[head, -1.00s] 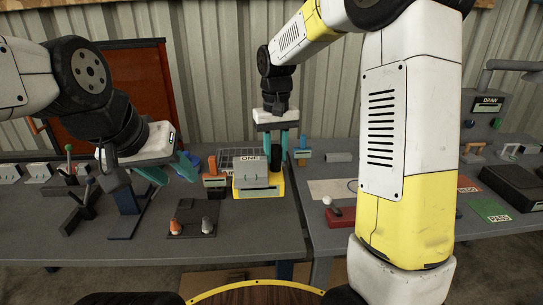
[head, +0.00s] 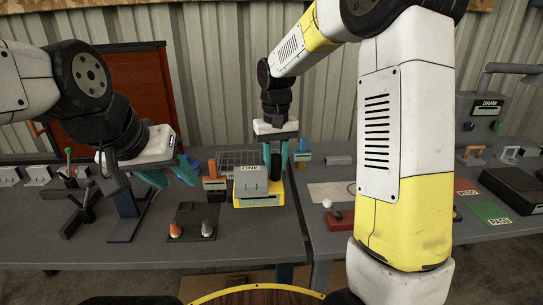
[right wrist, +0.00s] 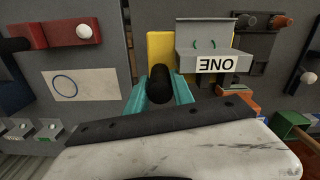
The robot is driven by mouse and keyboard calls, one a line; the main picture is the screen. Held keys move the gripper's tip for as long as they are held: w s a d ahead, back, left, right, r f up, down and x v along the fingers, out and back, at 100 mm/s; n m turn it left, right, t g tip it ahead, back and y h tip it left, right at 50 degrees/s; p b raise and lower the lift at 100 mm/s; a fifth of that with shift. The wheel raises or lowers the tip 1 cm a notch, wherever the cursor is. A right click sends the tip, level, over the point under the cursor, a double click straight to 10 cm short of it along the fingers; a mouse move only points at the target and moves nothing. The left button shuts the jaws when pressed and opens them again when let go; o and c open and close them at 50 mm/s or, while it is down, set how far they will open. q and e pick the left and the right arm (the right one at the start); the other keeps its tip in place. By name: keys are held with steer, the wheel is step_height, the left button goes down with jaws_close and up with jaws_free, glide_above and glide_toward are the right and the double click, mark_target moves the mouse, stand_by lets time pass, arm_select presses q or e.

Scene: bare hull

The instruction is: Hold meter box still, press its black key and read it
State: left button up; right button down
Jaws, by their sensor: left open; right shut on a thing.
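The meter box (head: 258,200) has a yellow base and a grey housing with a label reading ONE. It sits at the middle of the grey table in the head view, and its yellow base (right wrist: 160,48) shows in the right wrist view. My right gripper (head: 275,165) is at its far right part, with teal fingers shut on a black post (right wrist: 160,83). I cannot tell whether this post is the black key. The display reading is not legible. My left gripper (head: 172,173) is open and empty, left of the box and above the table.
A dark plate with an orange and a grey knob (head: 207,228) lies in front of the box. A red block with a white ball (head: 338,218) and a paper with a circle (head: 330,190) lie right.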

mark_target(275, 185)
steer(key=shift+f, duration=3.95)
stand_by(0.4)
arm_select(q)
jaws_close()
stand_by(1.5)
